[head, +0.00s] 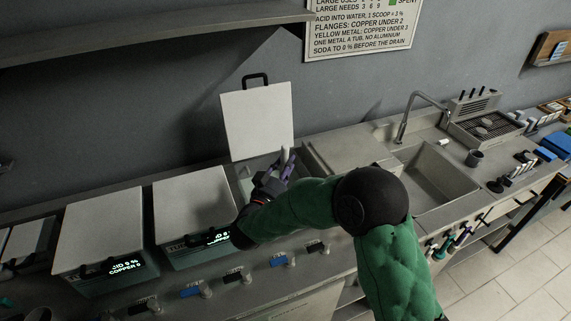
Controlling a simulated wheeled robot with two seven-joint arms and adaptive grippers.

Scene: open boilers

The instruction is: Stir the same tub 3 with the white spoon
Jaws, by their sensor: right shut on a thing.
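An open tub (243,170) stands in the counter row, its pale lid (257,118) raised upright behind it. My right gripper (280,170) is over this tub's opening, shut on a thin pale handle that looks like the white spoon (284,155). The spoon's lower end is hidden by the gripper and the tub, so I cannot tell how deep it reaches. My right arm hides the tub's front and any number on it. My left gripper is not in view.
Small blue and black taps (279,261) line the front. A sink (432,180) with a faucet (415,104) is at right. A shelf (160,35) and a wall sign (361,27) are above.

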